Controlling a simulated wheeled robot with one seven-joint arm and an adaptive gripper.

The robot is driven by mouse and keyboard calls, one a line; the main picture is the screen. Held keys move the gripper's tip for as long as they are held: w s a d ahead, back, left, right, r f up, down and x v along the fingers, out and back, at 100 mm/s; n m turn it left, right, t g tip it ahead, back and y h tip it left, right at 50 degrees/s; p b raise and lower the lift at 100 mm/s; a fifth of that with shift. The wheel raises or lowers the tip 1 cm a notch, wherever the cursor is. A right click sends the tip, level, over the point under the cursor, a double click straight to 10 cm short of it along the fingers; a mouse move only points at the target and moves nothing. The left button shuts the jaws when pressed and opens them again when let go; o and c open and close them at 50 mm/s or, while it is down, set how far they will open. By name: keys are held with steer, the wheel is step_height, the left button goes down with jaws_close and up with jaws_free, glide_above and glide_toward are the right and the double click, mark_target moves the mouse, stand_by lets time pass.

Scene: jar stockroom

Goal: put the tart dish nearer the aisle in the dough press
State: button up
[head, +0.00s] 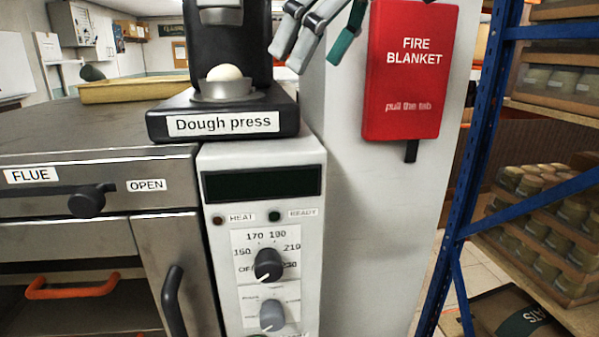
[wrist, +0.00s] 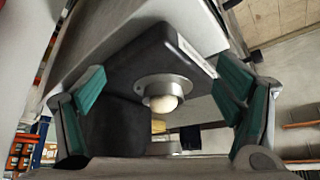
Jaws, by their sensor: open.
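The dough press (head: 224,125) is black and labelled, and stands on a white control unit. A round metal dish (head: 226,92) with a white ball of dough (head: 225,73) in it sits on the press base, below the press head (head: 220,14). In the wrist view the same dish (wrist: 150,84) and dough ball (wrist: 165,103) show between my fingers, some way off. My gripper (head: 318,48) is open and empty, right of the press head and in front of the white wall; it also shows in the wrist view (wrist: 165,105). I see no other tart dish.
A red fire blanket case (head: 408,75) hangs on the white panel close to the right of my gripper. A blue rack (head: 475,130) with jars stands at the right. An oven (head: 95,235) with orange handles is at the left.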

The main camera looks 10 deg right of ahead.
steer(key=s+d+f+m+h, duration=0.1)
steer(key=s+d+f+m, duration=0.2)
steer(key=s+f, duration=0.2)
steer(key=s+d+f+m+h, duration=0.2)
steer(key=s+f, duration=0.3)
steer(key=f, duration=0.7)
steer(key=s+d+f+m+t+h, duration=0.1)
steer(key=s+d+f+m, duration=0.2)
steer(key=f, duration=0.6)
steer(key=shift+s+d+f+m+h, duration=0.15)
steer(key=shift+s+d+m+h, duration=0.2)
steer(key=shift+s+m, duration=0.45)
steer(key=shift+s+a, duration=0.1)
steer(key=shift+a, duration=0.1)
